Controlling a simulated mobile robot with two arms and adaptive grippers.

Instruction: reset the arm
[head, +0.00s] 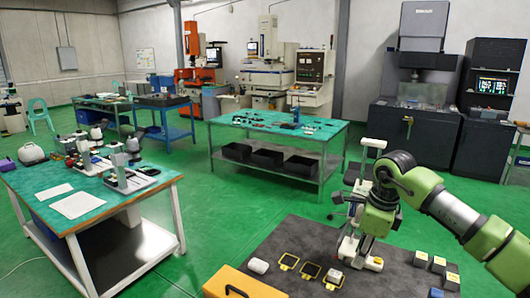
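My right arm (460,213) is green and grey and comes in from the right edge. It bends at a dark elbow and points down over the dark grey table (300,233). My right gripper (355,254) is at its lower end, low over the table among small items. It is small here, and I cannot tell whether its fingers are apart or closed, or whether it touches anything. My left gripper and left arm are not in view.
On the dark table are an orange case (240,284), a white rounded item (258,266), small yellow-edged frames (289,261) and several small boxes (420,259). A green-topped table (235,128) stands behind, a workbench (110,197) at left. Green floor (225,215) is free between.

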